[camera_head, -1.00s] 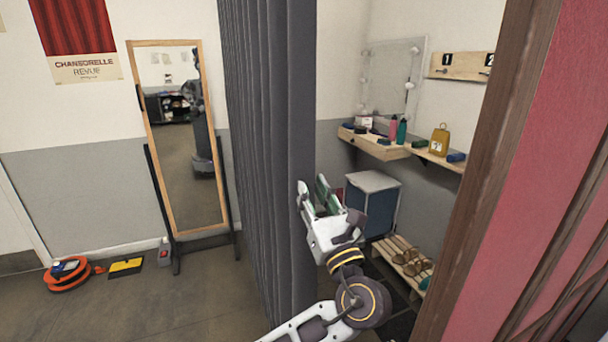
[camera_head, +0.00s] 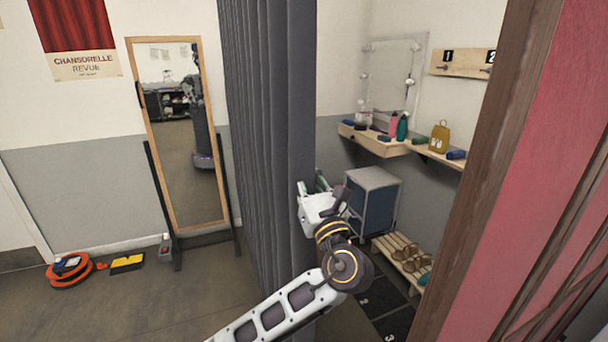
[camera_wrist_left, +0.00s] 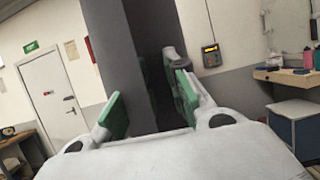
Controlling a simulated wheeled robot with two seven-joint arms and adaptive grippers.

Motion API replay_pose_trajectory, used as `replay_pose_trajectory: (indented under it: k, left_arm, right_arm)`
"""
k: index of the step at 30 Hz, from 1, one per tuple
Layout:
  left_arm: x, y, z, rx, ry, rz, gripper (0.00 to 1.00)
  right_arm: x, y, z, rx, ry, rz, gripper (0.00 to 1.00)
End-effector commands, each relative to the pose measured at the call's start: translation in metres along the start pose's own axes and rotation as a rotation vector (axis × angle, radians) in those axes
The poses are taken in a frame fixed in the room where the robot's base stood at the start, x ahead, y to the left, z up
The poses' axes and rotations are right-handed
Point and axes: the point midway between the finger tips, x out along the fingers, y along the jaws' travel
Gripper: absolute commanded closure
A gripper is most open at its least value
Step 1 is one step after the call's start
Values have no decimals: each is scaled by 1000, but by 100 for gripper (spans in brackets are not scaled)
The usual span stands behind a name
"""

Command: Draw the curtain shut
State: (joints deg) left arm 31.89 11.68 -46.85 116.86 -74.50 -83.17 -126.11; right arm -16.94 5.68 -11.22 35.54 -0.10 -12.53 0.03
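The dark grey pleated curtain (camera_head: 270,110) hangs in the middle of the head view, its near edge facing the alcove on the right. My left gripper (camera_head: 317,187) is at that edge, with one finger overlapping the curtain and the green-padded finger to its right. The left wrist view shows the fingers (camera_wrist_left: 150,105) spread apart, with the curtain (camera_wrist_left: 128,50) rising between and beyond them. I cannot tell whether the pads touch the cloth. The curtain's rail and lower edge are out of sight. My right gripper is not in view.
A brown post (camera_head: 488,165) and red panel (camera_head: 560,150) border the alcove on the right. Inside are a wooden shelf (camera_head: 385,147) with bottles, a blue-grey cabinet (camera_head: 372,200) and a slatted rack (camera_head: 402,262). A framed mirror (camera_head: 180,135) and an orange reel (camera_head: 70,268) stand left of the curtain.

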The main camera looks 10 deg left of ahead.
Motion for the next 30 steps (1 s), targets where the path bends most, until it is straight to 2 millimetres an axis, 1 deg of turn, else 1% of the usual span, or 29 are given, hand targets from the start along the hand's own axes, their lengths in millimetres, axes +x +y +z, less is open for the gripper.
replay_pose_trajectory:
  k: [1,2,3,14,17,24,27,30]
  left_arm:
    - [0,0,0,0,0,0,95]
    - [0,0,0,0,0,0,98]
    - [0,0,0,0,0,0,100]
    - [-1,0,0,0,0,0,100]
    - [-8,-1,3,1,0,-2,100]
    - [-38,-1,16,0,2,-3,100]
    - [-45,-1,18,1,2,-2,100]
    - [-47,0,19,1,0,-2,100]
  right_arm:
    - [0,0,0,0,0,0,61]
    - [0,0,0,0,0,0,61]
    - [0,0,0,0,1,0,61]
    - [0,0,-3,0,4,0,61]
    - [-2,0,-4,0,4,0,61]
    - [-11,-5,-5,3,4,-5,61]
    - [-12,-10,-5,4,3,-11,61]
    - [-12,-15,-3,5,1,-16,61]
